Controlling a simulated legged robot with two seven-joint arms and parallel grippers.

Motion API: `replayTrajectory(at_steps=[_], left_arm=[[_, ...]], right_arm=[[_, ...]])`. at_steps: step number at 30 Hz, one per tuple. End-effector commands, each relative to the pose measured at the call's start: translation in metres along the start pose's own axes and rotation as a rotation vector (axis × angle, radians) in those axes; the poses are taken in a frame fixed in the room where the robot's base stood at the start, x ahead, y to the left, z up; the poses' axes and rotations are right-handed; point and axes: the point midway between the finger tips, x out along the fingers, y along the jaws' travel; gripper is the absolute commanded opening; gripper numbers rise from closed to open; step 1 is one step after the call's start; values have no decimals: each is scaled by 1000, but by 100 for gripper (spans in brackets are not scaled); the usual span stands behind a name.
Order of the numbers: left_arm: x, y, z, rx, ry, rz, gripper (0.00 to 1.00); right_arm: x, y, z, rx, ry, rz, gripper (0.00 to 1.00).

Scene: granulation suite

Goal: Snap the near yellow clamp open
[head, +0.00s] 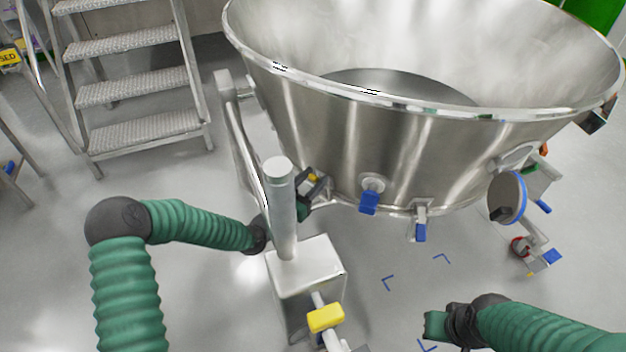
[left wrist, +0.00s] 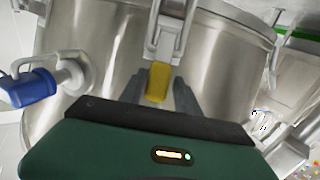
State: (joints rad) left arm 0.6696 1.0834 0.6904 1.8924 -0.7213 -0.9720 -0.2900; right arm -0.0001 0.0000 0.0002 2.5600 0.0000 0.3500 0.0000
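The near yellow clamp (left wrist: 158,82) shows in the left wrist view as a yellow tab below a metal latch on the steel bowl's wall. My left gripper (left wrist: 161,88) has its two dark fingers spread, one on each side of the tab. I cannot tell whether they touch it. In the head view my left gripper (head: 316,186) is at the bowl's lower left edge, partly behind a grey post, with a bit of yellow (head: 313,178) beside it. My right gripper (head: 440,325) is low on the right, away from the bowl; its fingers are not clear.
The large steel bowl (head: 330,130) has blue clamps (head: 369,200) along its lower edge. The grey post (head: 281,210) on a steel box stands close to my left forearm. A yellow-handled fitting (head: 325,318) is in front. Metal steps (head: 145,130) stand at the left.

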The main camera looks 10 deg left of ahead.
Motion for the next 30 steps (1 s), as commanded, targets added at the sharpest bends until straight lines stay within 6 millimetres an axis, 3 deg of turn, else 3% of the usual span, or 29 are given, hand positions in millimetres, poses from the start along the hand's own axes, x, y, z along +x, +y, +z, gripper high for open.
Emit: replayTrajectory(at_steps=[1,8,30], left_arm=[[0,0,0,0,0,0,31],[0,0,0,0,0,0,1],[0,0,-1,0,3,-1,0]], right_arm=[[0,0,0,0,0,0,0],[0,0,0,0,0,0,0],[0,0,0,0,0,0,0]])
